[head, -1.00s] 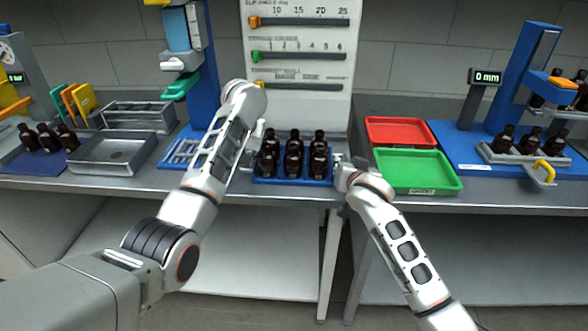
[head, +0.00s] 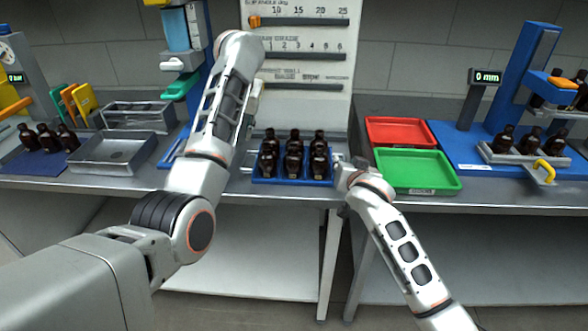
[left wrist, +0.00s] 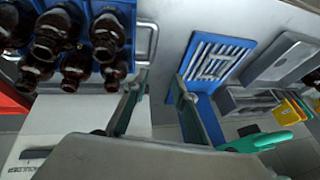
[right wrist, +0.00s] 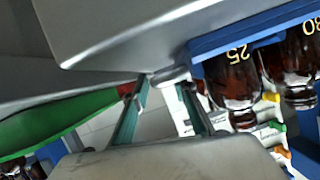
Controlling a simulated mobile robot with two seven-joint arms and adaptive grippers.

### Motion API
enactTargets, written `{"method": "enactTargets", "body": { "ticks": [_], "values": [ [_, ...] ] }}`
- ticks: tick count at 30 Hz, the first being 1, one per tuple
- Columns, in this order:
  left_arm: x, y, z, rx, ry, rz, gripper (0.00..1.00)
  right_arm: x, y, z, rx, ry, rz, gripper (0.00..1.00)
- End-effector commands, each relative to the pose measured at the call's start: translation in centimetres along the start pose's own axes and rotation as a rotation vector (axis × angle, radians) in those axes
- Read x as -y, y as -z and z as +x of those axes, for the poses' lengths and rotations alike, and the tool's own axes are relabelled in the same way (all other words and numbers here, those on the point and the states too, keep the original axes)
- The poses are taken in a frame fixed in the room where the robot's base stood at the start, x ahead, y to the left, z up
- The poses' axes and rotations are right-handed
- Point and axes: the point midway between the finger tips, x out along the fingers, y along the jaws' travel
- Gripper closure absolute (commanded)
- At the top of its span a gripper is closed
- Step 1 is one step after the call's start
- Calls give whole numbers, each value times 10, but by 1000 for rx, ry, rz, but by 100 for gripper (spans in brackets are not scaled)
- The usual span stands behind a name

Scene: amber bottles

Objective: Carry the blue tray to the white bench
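The blue tray (head: 291,182) stands on the grey metal worktop, filled with several dark amber bottles (head: 293,160). It also shows in the left wrist view (left wrist: 131,30), with a metal side handle (left wrist: 153,42), and in the right wrist view (right wrist: 225,42). My left gripper (head: 256,92) is raised above and to the left of the tray, apart from it; its fingers (left wrist: 160,84) are open and empty. My right gripper (head: 342,168) is at the tray's right end. Its fingers (right wrist: 165,84) are apart, with a metal handle (right wrist: 170,76) at their tips. I cannot identify a white bench.
A red tray (head: 400,131) and a green tray (head: 417,170) sit right of the blue tray. A white panel with sliders (head: 300,100) stands behind it. A blue stand (head: 209,90) and a grey metal tray (head: 113,153) are to the left.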

Motion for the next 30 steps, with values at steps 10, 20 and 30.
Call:
{"method": "enactTargets", "body": {
  "ticks": [10, 20, 30],
  "values": [
    [0, 0, 0, 0, 0, 0, 73, 1, -1, -47, 0, 2, 4, 73],
    [0, 0, 0, 0, 0, 0, 73, 0, -1, -102, 1, 1, 3, 73],
    [0, 0, 0, 0, 0, 0, 73, 0, 0, -118, 0, -1, 0, 73]
  ]
}}
